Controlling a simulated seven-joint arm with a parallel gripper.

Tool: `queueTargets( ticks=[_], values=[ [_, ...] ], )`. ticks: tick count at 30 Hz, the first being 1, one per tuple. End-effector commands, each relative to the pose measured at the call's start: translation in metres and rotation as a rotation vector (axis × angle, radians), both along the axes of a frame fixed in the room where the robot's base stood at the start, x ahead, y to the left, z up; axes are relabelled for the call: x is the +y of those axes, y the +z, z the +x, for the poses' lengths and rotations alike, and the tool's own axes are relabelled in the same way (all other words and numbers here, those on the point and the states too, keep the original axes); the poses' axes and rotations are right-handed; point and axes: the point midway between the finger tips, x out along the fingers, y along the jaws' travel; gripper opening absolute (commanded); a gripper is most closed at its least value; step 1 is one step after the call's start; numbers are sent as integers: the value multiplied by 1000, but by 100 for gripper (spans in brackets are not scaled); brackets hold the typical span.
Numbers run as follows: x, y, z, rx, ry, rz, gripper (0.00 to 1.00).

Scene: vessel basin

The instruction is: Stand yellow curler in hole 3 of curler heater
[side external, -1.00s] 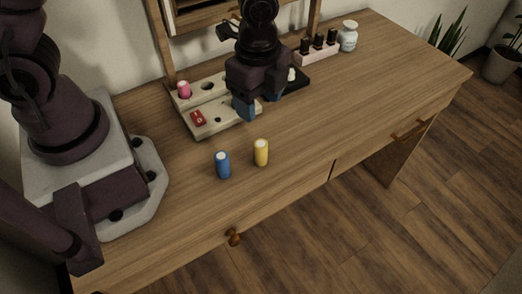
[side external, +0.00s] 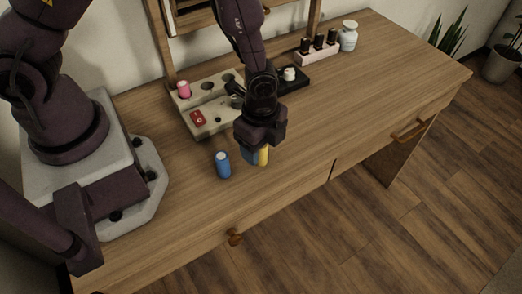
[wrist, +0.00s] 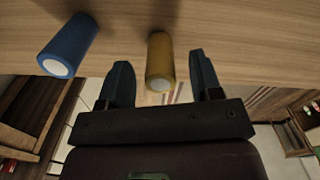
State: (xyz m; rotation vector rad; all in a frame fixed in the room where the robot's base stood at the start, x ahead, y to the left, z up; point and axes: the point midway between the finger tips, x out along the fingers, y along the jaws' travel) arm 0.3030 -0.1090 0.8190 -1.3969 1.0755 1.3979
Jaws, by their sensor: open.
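The yellow curler (side external: 264,156) stands on the desk, mostly hidden by my gripper in the side view. In the wrist view the yellow curler (wrist: 159,62) shows between the two blue fingers, with space on both sides. My gripper (side external: 256,156) is open, pointing down at the curler; in the wrist view its fingers (wrist: 160,62) are spread and empty. The beige curler heater (side external: 213,124) lies behind, with a red switch (side external: 198,118) and a pink curler (side external: 184,89) in its left back hole. Other holes are visible; hole numbers cannot be read.
A blue curler (side external: 222,165) stands close to the left of my gripper. A black tray (side external: 293,82) with a white item, a pink rack of dark bottles (side external: 318,48) and a white vase (side external: 348,36) stand at the back. The desk's right side is clear.

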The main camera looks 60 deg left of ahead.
Motion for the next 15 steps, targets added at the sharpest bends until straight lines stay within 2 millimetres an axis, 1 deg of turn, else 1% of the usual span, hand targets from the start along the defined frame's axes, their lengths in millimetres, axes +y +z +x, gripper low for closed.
queueTargets(
  ticks=[5,6,8,9,11,12,13,15],
  values=[
    [0,0,0,-1,0,0,59],
    [0,0,0,-1,0,0,54],
    [0,0,0,-1,0,0,41],
    [0,0,0,-1,0,0,31],
    [0,0,0,-1,0,0,18],
    [0,0,0,-1,0,0,8],
    [0,0,0,-1,0,0,6],
    [0,0,0,-1,0,0,6]
  ],
)
